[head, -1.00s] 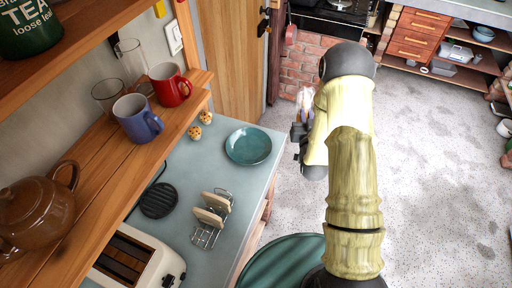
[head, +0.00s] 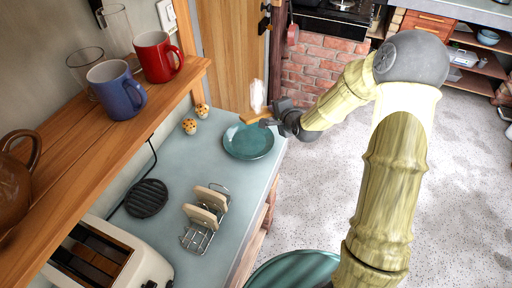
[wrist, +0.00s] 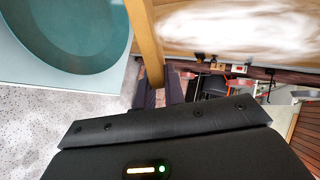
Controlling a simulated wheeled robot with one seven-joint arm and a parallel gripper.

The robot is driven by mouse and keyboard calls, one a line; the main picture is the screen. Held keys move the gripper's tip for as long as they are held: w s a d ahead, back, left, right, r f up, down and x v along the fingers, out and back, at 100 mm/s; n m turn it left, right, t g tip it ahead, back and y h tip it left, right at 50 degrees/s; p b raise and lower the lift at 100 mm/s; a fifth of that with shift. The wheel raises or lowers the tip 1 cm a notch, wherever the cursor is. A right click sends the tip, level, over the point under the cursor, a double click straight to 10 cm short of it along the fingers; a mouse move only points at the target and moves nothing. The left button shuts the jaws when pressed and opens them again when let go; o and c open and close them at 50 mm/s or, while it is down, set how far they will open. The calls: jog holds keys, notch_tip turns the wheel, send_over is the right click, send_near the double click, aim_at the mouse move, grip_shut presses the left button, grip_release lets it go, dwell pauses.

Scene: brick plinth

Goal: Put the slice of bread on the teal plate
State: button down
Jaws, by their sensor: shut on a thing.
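The slice of bread (head: 258,96) is in my gripper (head: 268,121), held on edge with its brown crust along the bottom. Its pale face (wrist: 230,30) and crust (wrist: 146,45) fill the upper part of the wrist view. My gripper (wrist: 160,92) is shut on the slice. The teal plate (head: 248,143) lies empty near the counter's right edge. In the head view the bread appears just beyond the plate's upper right rim, and its height over the counter is hard to tell. The plate (wrist: 85,65) also shows at the upper left of the wrist view.
Two more slices (head: 208,205) stand in a wire toast rack (head: 198,238) nearer me. Two muffins (head: 190,126) sit left of the plate. A wooden shelf (head: 90,150) with mugs (head: 117,90) overhangs the counter's left side. A toaster (head: 105,262) stands at lower left.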

aim_at(271, 142)
jog(key=shift+s+a+m, duration=0.1)
jog(key=shift+a+m, duration=0.15)
jog(key=shift+m, duration=0.05)
jog(key=shift+f, duration=0.15)
notch_tip(271, 142, down, 10)
jog(key=b, duration=0.8)
jog(key=c, duration=1.6)
grip_release()
